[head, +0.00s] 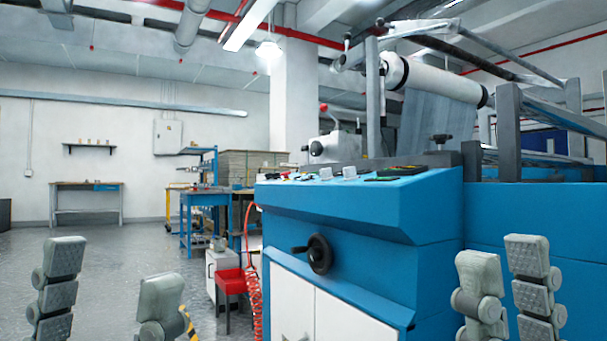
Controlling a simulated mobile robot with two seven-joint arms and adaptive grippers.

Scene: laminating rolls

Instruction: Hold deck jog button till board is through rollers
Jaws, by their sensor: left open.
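The blue laminating machine (360,226) fills the right half of the head view. Its sloped deck (345,174) carries several small buttons and switches, seen edge-on; I cannot tell which is the jog button. A white roll (435,80) sits above on the frame, with a film web (440,105) hanging from it. I cannot make out a board in the rollers. My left gripper (112,270) is open and empty at the lower left, away from the machine. My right gripper (503,275) stands at the lower right in front of the machine's blue side, fingers apart, holding nothing visible.
A black handwheel (316,254) sticks out from the machine front above white doors (345,318). A red stool (231,284) and a coiled red hose (254,300) stand beside it. A blue bench (205,200) and a grey table (87,190) are farther back. The floor at left is clear.

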